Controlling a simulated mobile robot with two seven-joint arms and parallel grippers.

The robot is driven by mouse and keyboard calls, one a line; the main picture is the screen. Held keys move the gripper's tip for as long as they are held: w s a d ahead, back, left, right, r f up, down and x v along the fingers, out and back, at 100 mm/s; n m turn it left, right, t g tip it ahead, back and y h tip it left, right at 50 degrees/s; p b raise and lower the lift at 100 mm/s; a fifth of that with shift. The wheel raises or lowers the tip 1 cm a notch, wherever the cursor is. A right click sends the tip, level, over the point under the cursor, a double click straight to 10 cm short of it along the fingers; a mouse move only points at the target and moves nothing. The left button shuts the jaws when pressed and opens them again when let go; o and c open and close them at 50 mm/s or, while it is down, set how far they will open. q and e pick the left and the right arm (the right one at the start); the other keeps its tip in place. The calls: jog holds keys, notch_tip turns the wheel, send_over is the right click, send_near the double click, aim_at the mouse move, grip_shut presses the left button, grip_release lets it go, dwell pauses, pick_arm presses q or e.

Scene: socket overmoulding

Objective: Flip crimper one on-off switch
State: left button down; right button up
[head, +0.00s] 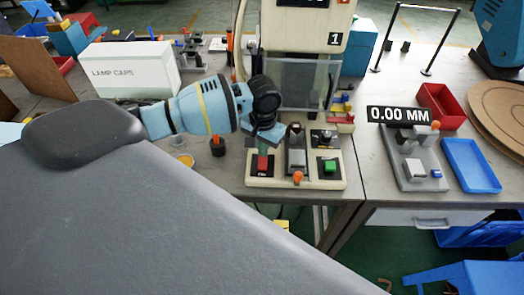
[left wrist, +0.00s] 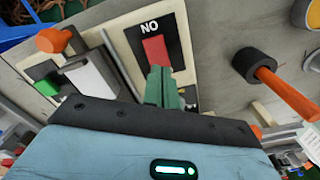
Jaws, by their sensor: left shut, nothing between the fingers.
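The crimper one on-off switch is a red rocker (head: 262,164) on a black plate, at the left of the cream machine base. In the left wrist view the red rocker (left wrist: 155,49) shows under letters that read NO from this side. My left gripper (head: 265,146) hangs just above the switch. Its green fingers (left wrist: 161,82) are shut and empty, their tips at the near edge of the red rocker. I cannot tell whether they touch it. Part of the black plate is hidden by the fingers. My right gripper is not in view.
The machine marked 1 (head: 305,28) stands behind the base. A grey metal block (head: 297,158), an orange knob (head: 297,177) and a green button (head: 329,166) sit right of the switch. A black holder with an orange-handled tool (head: 217,146) stands left of it.

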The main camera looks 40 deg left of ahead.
pick_arm(q)
jog(key=shift+f, duration=0.35)
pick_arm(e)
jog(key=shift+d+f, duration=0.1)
